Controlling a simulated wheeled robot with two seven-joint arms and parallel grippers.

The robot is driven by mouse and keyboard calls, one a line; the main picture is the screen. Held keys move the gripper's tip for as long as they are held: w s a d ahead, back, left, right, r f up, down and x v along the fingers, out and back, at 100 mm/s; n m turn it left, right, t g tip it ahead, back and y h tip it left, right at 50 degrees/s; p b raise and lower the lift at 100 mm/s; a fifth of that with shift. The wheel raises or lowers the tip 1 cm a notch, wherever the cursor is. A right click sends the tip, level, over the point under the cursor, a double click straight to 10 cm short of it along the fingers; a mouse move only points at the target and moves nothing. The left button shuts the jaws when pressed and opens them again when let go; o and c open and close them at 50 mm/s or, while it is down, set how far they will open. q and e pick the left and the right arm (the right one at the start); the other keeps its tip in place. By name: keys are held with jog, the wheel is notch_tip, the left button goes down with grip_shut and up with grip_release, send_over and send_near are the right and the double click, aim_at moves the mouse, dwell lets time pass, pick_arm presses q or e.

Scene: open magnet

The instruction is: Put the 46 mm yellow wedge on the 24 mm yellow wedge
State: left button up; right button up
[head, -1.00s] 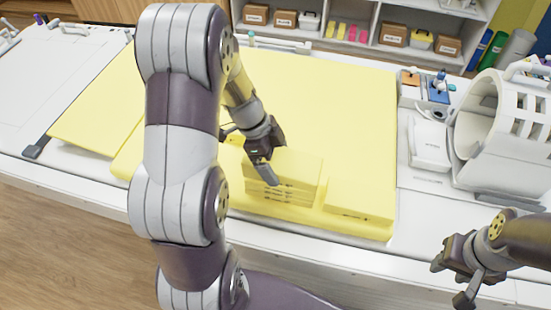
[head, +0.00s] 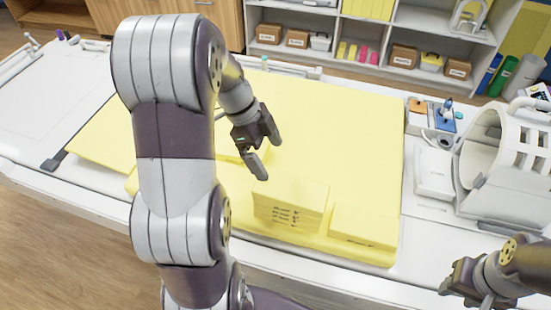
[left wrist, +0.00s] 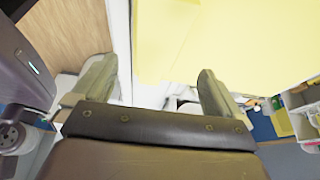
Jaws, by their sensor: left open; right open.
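A yellow block of stacked layers (head: 290,205), with several dark labels on its front face, stands near the front edge of the yellow pad. A lower yellow block (head: 362,226) sits beside it on the right. The labels are too small to read, so I cannot tell which piece is the 46 mm or the 24 mm wedge. My left gripper (head: 264,155) is open and empty, above and behind the stack, apart from it. In the left wrist view its two fingers (left wrist: 155,85) are spread with nothing between them. My right gripper (head: 466,290) is open and empty at the lower right.
The large yellow pad (head: 340,125) lies on a white table and is mostly bare behind the blocks. A white ring-shaped magnet model (head: 505,150) stands at the right. A small tray of coloured items (head: 435,115) is next to it. My left arm hides part of the pad's left side.

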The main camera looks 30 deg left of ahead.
pick_arm(q)
jog(key=s+d+n, duration=0.1)
jog(key=n, duration=0.1)
jog(key=s+d+f+n+y, duration=0.1)
jog(key=d+n, duration=0.1)
jog(key=s+d+f+n+y, duration=0.1)
jog(key=shift+d+n+g, duration=0.15)
jog(key=shift+n+g, duration=0.25)
jog(key=s+d+f+n+t+y+b, duration=0.1)
jog(key=s+d+f+n+y, duration=0.1)
jog(key=s+d+n, duration=0.3)
jog(key=shift+d+f+n, duration=0.15)
jog(key=shift+f+n, duration=0.3)
jog(key=shift+n, duration=1.65)
